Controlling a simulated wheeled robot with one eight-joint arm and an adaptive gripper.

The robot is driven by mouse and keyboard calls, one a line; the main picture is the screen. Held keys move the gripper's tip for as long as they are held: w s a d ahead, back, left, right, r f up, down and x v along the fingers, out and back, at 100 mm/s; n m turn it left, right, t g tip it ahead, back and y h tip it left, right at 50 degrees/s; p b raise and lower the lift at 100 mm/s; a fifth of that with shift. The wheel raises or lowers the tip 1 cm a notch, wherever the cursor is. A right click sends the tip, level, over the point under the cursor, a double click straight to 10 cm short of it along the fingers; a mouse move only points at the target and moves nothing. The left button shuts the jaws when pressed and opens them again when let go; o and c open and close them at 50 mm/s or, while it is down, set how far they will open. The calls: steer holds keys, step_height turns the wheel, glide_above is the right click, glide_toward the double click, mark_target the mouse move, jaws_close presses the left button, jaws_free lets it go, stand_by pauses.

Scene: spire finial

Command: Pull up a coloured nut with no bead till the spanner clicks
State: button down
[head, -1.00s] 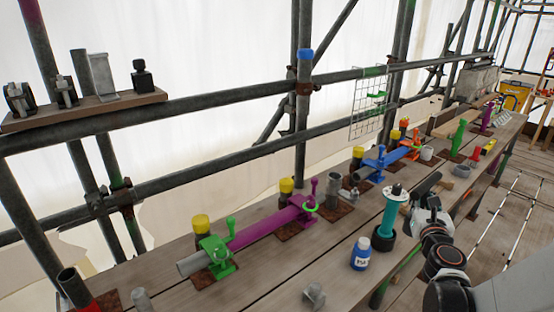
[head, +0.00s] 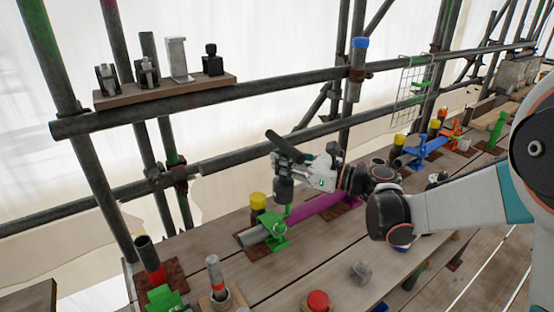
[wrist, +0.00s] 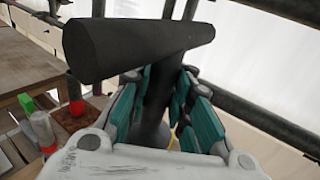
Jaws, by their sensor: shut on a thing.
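My gripper (head: 302,170) is shut on the black-handled spanner (head: 284,150), gripping it below its thick crossbar. The green coupler is on the grey end of the purple tube (head: 318,207). A blue coupler (head: 405,162) and an orange coupler (head: 447,138) stand farther back; any beads are too small to tell.
A wooden shelf (head: 165,91) with several dark and grey fittings is on the upper scaffold rail. Yellow-capped posts (head: 258,200) stand behind the couplers. A red-banded stub (head: 153,265), a red cap (head: 317,300) and a grey fitting (head: 363,272) are on the near planks.

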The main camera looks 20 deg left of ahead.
mark_target(279, 178)
steer(key=shift+s+a+r+n+g, duration=0.2)
steer(key=shift+s+a+n+g, duration=0.15)
steer(key=shift+s+g, duration=0.3)
steer(key=shift+w+f+b, duration=0.1)
steer(key=shift+f+b, duration=3.35)
steer(key=shift+f, duration=2.3)
steer(key=m+t+h, duration=0.1)
steer(key=m+t, duration=0.2)
steer(key=t, duration=0.2)
steer(key=shift+a+r+p, duration=0.1)
steer(key=shift+p, duration=0.25)
steer(key=shift+m+t+h+b, duration=0.3)
steer(key=shift+m+t+h, duration=0.3)
steer(key=shift+m+t, duration=0.35)
steer(key=m+t+h, duration=0.2)
steer(key=m+t+h+b, duration=0.1)
steer(key=t+h, duration=0.1)
steer(key=t, duration=0.1)
steer(key=shift+w+m, duration=0.2)
steer(key=shift+m, duration=0.2)
steer(key=shift+w+d+r+p, duration=0.1)
steer(key=shift+d+r+p, duration=0.15)
steer(key=shift+p, duration=0.05)
steer(key=shift+r+p, duration=2.45)
steer(key=shift+r, duration=1.05)
